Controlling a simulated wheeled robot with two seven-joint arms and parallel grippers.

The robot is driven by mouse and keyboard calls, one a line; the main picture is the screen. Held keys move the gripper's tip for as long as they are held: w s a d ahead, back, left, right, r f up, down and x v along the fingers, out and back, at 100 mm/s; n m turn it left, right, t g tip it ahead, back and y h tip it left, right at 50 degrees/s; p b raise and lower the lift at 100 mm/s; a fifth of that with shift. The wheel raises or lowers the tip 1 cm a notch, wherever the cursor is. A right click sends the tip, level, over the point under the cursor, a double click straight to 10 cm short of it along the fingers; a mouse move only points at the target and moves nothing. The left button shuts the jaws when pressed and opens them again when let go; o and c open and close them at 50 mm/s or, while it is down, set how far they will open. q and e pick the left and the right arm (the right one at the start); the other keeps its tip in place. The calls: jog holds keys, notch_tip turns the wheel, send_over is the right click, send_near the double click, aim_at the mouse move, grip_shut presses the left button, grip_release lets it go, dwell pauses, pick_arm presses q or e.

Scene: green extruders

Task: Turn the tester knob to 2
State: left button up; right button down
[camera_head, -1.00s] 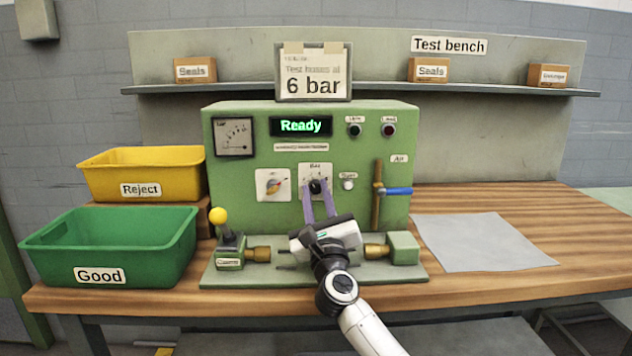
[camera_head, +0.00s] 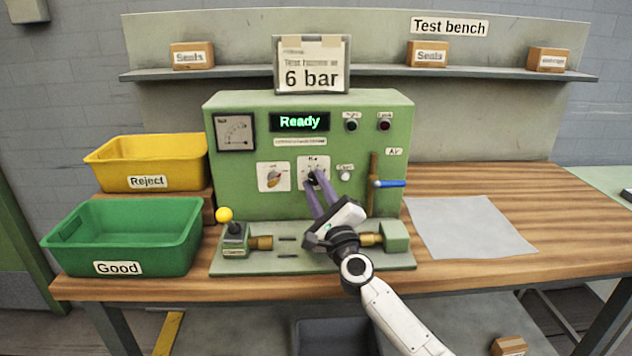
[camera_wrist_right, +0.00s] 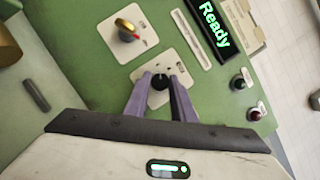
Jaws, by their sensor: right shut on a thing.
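The green tester (camera_head: 234,184) stands on the bench, and its display (camera_head: 300,122) reads "Ready". The small dark knob (camera_head: 313,178) sits on a white plate in the middle of the tester's front. My right gripper (camera_head: 314,188) reaches up to it and is shut on it with its purple fingers. In the right wrist view the black knob (camera_wrist_right: 160,81) shows between the fingertips. The scale marks around the knob are too small to read, so its setting cannot be told. My left gripper is not in view.
A second knob, orange and grey (camera_head: 273,178), sits left of the held one. A blue-handled valve (camera_head: 389,183) is to the right. A yellow-topped lever (camera_head: 225,216), a green bin (camera_head: 125,245) and a yellow bin (camera_head: 150,165) are left. A grey sheet (camera_head: 468,228) lies right.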

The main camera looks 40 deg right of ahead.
jog(key=c, duration=1.5)
grip_release()
jog(key=shift+s, duration=0.1)
jog(key=v, duration=1)
jog(key=shift+s, duration=0.1)
